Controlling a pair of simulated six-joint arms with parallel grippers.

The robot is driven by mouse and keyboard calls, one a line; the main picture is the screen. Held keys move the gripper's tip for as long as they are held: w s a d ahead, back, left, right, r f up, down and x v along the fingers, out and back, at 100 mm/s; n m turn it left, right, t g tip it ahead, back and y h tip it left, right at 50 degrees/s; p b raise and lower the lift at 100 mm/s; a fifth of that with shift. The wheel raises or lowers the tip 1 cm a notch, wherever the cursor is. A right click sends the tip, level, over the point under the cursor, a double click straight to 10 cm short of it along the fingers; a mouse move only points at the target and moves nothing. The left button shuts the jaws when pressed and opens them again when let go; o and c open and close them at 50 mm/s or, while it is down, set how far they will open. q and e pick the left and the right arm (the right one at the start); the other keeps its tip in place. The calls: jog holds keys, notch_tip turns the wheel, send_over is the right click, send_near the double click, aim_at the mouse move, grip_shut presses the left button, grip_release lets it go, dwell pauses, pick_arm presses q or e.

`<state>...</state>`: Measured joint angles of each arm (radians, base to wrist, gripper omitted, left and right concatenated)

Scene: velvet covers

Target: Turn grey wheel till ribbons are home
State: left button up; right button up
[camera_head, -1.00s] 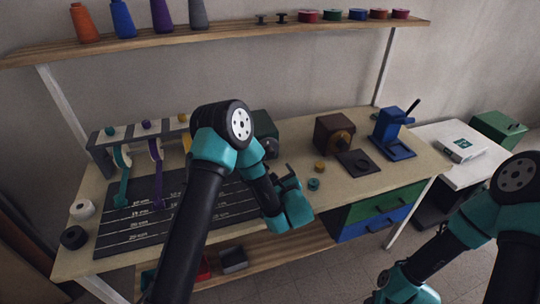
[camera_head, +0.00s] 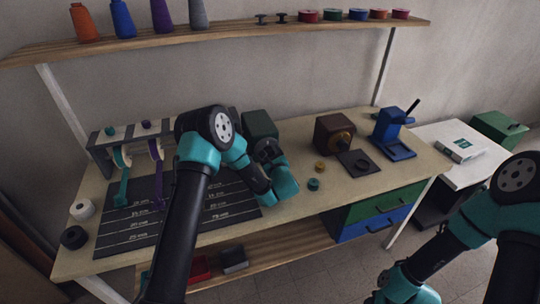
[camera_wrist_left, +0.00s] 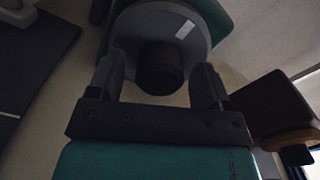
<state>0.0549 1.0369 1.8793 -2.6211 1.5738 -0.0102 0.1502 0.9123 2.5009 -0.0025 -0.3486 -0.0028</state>
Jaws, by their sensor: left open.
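The grey wheel (camera_wrist_left: 160,35) fills the top of the left wrist view, with a pale mark on its face and a dark knob (camera_wrist_left: 160,68) at its middle. It sits on the front of a green box (camera_head: 258,122). My left gripper (camera_wrist_left: 158,85) is open, its fingers on either side of the knob; I cannot tell if they touch it. In the head view the left gripper (camera_head: 266,156) largely covers the wheel. A teal ribbon (camera_head: 121,188) and a purple ribbon (camera_head: 158,182) hang from a rack onto a dark marked mat (camera_head: 125,238). My right gripper is out of view.
A brown box (camera_head: 333,134) and a blue press (camera_head: 392,135) stand right of the green box. Small yellow (camera_head: 320,166) and teal (camera_head: 314,184) rolls lie near my left gripper. White (camera_head: 82,209) and black (camera_head: 74,237) rolls lie at the left.

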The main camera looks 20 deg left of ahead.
pick_arm(q)
jog(key=c, duration=0.9)
jog(key=shift+m, duration=0.5)
jog(key=m, duration=0.4)
jog(key=shift+m, duration=0.3)
jog(key=m, duration=1)
jog(key=shift+m, duration=0.4)
jog(key=m, duration=0.5)
jog(key=shift+m, duration=0.3)
